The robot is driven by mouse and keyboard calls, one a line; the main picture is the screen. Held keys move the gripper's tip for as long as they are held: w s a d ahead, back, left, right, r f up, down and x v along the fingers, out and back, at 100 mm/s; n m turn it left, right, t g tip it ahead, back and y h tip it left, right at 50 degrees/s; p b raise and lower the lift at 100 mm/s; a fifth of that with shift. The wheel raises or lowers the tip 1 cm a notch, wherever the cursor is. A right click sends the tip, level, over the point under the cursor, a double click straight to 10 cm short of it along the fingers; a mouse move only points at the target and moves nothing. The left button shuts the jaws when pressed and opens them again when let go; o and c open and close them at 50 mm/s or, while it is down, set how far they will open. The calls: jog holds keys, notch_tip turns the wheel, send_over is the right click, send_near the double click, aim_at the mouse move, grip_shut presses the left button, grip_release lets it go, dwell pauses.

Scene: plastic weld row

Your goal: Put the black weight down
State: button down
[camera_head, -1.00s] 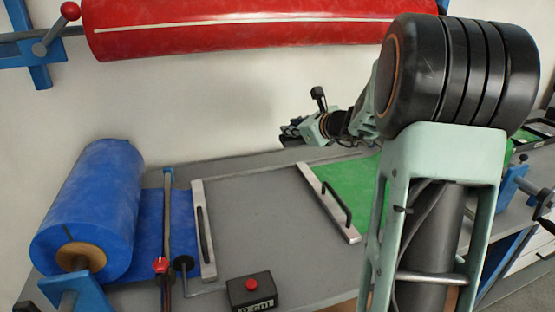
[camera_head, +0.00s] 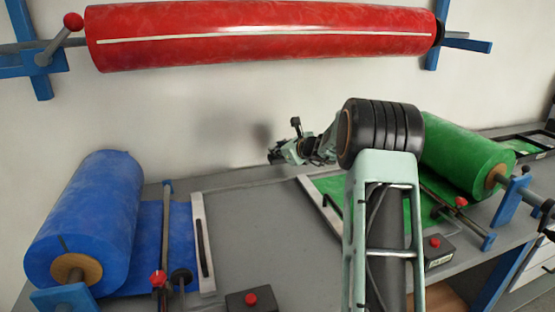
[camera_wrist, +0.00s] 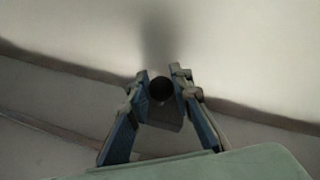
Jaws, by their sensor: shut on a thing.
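My gripper (camera_head: 277,154) is held out near the pale wall, above the back of the grey bench. It is small and dark in the head view. In the wrist view my gripper (camera_wrist: 159,78) has its two blue-lined fingers on either side of a dark thing with a round black end, which I take to be the black weight (camera_wrist: 160,90). A greyer block-like part shows just below the round end. The weight cannot be told apart from the fingers in the head view. Whether it touches any surface cannot be told.
The grey bench (camera_head: 255,225) is bare in the middle. A blue roll (camera_head: 85,215) stands left, a green roll (camera_head: 465,155) right, and a red roll (camera_head: 260,35) hangs above. Handled metal bars (camera_head: 203,240) and button boxes (camera_head: 250,301) are on the bench.

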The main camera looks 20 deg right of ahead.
aim_at(280, 157)
jog(key=shift+w+f, duration=0.25)
jog(key=shift+w, duration=0.05)
jog(key=shift+w+f+b, duration=0.15)
jog(key=shift+f+b, duration=0.45)
jog(key=shift+f, duration=1)
jog(key=shift+f, duration=0.15)
jog(key=c, duration=1.8)
grip_release()
jog(key=shift+f, duration=0.1)
jog(key=shift+o, duration=0.2)
jog(key=shift+r, duration=0.2)
jog(key=v, duration=1.2)
